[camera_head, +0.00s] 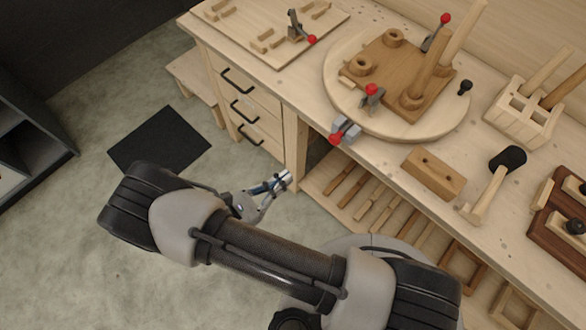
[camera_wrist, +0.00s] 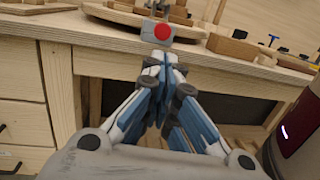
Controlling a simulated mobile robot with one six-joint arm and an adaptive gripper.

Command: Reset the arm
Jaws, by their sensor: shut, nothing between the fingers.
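My gripper (camera_head: 284,180) is shut and empty, at the end of my dark grey arm in the head view. It is in the air in front of the workbench, below the height of the bench top (camera_head: 394,165) and near the end of the drawers. In the wrist view my gripper (camera_wrist: 165,62) points at the front of the bench. Its closed fingers are in line with a clamp with a red knob (camera_wrist: 162,31) at the bench edge. I cannot tell the exact gap to the bench.
A round wooden board (camera_head: 345,95) with a jig and red-knobbed clamps stands on the bench. A wooden block (camera_head: 433,173), a mallet (camera_head: 486,192) and a slotted holder (camera_head: 523,112) are to its right. Drawers (camera_head: 243,110) and a lower shelf of parts are below. A black mat (camera_head: 160,139) lies on open floor.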

